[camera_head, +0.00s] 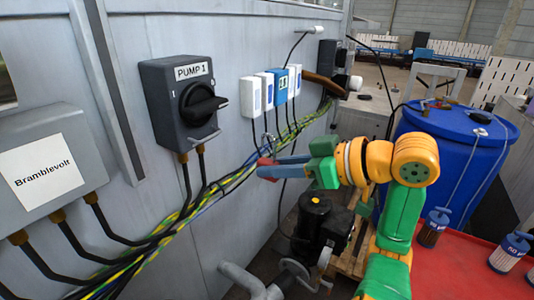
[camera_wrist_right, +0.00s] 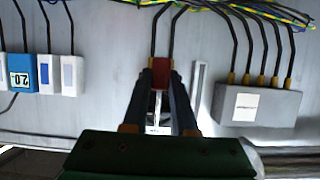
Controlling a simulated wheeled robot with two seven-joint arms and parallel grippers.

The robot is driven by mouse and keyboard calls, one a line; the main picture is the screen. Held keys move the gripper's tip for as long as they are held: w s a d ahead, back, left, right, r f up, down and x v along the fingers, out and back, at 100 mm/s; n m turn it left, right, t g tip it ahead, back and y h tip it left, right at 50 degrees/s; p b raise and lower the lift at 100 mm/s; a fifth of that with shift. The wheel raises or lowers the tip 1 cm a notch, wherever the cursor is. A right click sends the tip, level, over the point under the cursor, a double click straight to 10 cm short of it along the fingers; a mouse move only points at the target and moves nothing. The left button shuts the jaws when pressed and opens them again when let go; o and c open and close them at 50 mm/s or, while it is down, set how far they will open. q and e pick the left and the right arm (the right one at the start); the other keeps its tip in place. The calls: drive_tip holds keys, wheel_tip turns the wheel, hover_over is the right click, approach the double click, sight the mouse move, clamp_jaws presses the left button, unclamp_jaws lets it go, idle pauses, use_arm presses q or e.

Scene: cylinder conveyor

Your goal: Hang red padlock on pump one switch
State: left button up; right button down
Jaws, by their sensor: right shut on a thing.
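The pump one switch (camera_head: 186,102) is a dark grey box with a black rotary handle and a "PUMP 1" label, fixed to the grey wall panel left of centre. My right gripper (camera_head: 268,168) is in front of the panel, to the right of and below the switch. It is shut on the red padlock (camera_head: 265,167), which shows small at the fingertips. In the right wrist view the red padlock (camera_wrist_right: 160,72) sits between the two fingers. The padlock is apart from the switch. My left gripper is not in view.
A grey box labelled "Bramblevolt" (camera_head: 48,165) is at the left. White and blue modules (camera_head: 280,84) are right of the switch. Yellow-green cables (camera_head: 180,215) run below it. A blue barrel (camera_head: 450,150) and a red surface (camera_head: 465,265) with small bottles are at the right.

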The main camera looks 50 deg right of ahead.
drive_tip(key=shift+w, duration=0.3)
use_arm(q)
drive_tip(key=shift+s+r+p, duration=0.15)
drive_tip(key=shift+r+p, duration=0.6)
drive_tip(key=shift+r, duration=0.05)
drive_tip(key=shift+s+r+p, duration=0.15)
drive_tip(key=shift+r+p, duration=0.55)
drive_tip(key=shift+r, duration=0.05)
use_arm(e)
drive_tip(key=w, duration=0.8)
drive_tip(key=shift+a+r, duration=0.25)
drive_tip(key=shift+a, duration=0.1)
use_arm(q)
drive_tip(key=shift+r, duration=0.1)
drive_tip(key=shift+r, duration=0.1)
use_arm(e)
drive_tip(key=shift+w, duration=0.15)
use_arm(q)
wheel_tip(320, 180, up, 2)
drive_tip(key=p, duration=0.3)
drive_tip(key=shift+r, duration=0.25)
use_arm(e)
drive_tip(key=w, duration=0.3)
drive_tip(key=shift+w+a, duration=0.2)
drive_tip(key=shift+w, duration=0.2)
